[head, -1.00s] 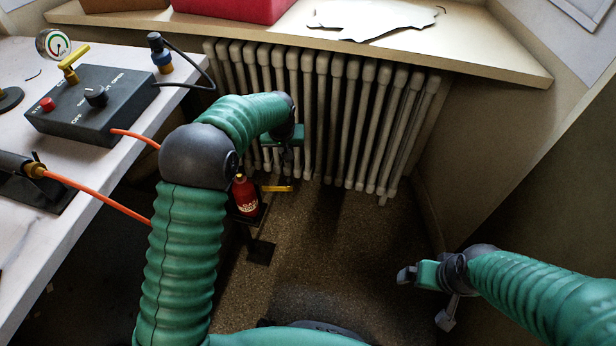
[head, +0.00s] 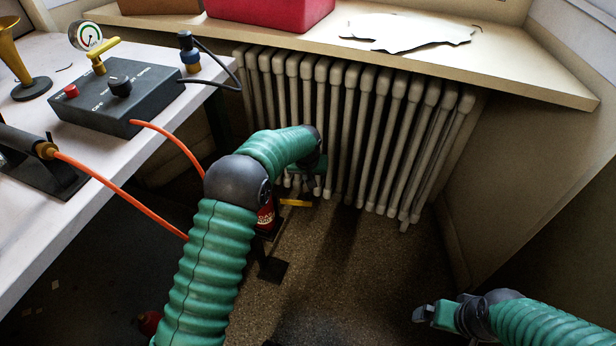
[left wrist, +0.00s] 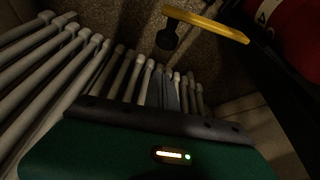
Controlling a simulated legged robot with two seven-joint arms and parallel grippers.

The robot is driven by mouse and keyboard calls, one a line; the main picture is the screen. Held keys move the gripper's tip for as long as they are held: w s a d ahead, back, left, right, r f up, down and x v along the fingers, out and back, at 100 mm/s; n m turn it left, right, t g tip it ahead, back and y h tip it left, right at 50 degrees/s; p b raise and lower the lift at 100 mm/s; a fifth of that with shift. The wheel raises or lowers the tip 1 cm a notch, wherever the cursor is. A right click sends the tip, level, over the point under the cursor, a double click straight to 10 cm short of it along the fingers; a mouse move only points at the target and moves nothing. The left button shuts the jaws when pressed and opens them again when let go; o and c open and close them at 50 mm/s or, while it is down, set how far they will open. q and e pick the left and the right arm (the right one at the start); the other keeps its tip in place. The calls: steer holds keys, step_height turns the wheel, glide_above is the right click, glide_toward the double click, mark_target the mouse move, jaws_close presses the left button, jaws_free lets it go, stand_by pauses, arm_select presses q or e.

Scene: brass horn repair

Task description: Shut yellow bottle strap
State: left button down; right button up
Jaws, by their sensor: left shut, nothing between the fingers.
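A red bottle (head: 265,218) stands low in a dark stand near the radiator, partly hidden behind my left arm. The yellow strap (head: 296,203) sticks out to the right from beside it. In the left wrist view the yellow strap (left wrist: 208,24) crosses the top, swung out from the red bottle (left wrist: 300,40) at the upper right. My left gripper (head: 318,188) is shut and empty, just above and right of the strap, apart from it in the wrist view.
The ribbed radiator (head: 380,125) stands close behind my left gripper. The white bench (head: 90,150) on the left carries a control box (head: 115,95) with orange hoses (head: 120,193). A windowsill (head: 440,55) overhangs the radiator. The floor between my arms is clear.

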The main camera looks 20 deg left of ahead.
arm_select(q)
steer(key=s, duration=0.2)
steer(key=s+d+b, duration=0.1)
steer(key=shift+s+r, duration=0.15)
steer(key=shift+s, duration=0.2)
arm_select(e)
steer(key=shift+s+x, duration=0.25)
steer(key=shift+x, duration=0.85)
arm_select(q)
steer(key=shift+r, duration=0.1)
arm_select(e)
steer(key=shift+r, duration=0.1)
